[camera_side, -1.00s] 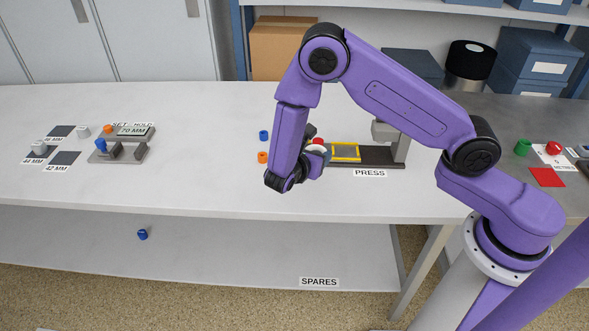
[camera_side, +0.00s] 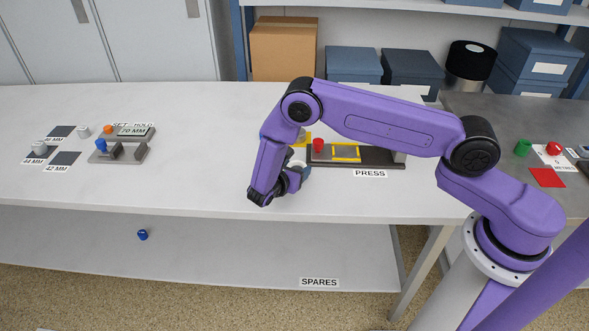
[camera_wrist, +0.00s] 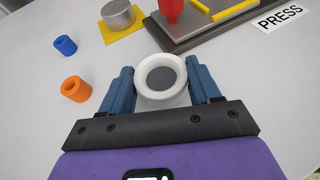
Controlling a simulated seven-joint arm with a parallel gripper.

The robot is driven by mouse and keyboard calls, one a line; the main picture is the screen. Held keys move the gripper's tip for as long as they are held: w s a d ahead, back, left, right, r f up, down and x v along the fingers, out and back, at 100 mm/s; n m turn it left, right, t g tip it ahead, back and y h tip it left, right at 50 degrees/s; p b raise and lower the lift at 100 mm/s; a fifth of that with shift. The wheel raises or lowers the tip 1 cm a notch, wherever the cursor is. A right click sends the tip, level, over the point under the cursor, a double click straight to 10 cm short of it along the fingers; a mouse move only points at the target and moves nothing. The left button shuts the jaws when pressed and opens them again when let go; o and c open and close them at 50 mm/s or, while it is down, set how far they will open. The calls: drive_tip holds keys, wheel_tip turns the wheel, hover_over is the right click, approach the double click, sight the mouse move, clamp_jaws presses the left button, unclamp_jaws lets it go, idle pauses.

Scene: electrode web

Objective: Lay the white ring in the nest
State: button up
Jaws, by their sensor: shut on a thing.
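The white ring (camera_wrist: 142,93) is between the two blue fingers of my gripper (camera_wrist: 163,88) in the wrist view, with a grey round face in its opening. My gripper is shut on it. In the side view my gripper (camera_side: 300,174) is over the bench, left of the press (camera_side: 388,163). On the press base, a grey square framed by yellow rails (camera_side: 346,160) looks like the nest; it is empty. In the wrist view the press base (camera_wrist: 195,32) is ahead and right of the ring. I cannot tell how high the ring is.
A red post (camera_side: 318,145) stands on the press base's left end. A grey cylinder (camera_wrist: 118,14) sits on a yellow square (camera_wrist: 124,31). The bench further left is clear up to the set-hold stand (camera_side: 122,148).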

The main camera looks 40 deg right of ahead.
drive_tip(key=shift+f, duration=0.25)
drive_tip(key=o, duration=1.1)
drive_tip(key=shift+c, duration=0.2)
drive_tip(key=s+v, duration=0.1)
drive_tip(key=v, duration=1.6)
drive_tip(key=s+d+r+m+g+y, duration=0.1)
drive_tip(key=s+d+r+m+y, duration=0.2)
drive_tip(key=s+r, duration=0.3)
drive_tip(key=s+d+r+m+g+y, duration=0.2)
drive_tip(key=s+d+r+y, duration=0.3)
drive_tip(key=s, duration=0.7)
drive_tip(key=s+d+r+m+g+y, duration=0.1)
drive_tip(key=s+d+r+m+y, duration=0.3)
drive_tip(key=s+r, duration=0.3)
drive_tip(key=s+d, duration=0.1)
drive_tip(key=s, duration=0.2)
drive_tip(key=shift+d+m+g+y, duration=0.25)
drive_tip(key=shift+m+g+y, duration=0.05)
drive_tip(key=shift+g, duration=0.1)
drive_tip(key=shift+o, duration=0.3)
drive_tip(key=shift+s+d, duration=0.2)
drive_tip(key=shift+s, duration=0.3)
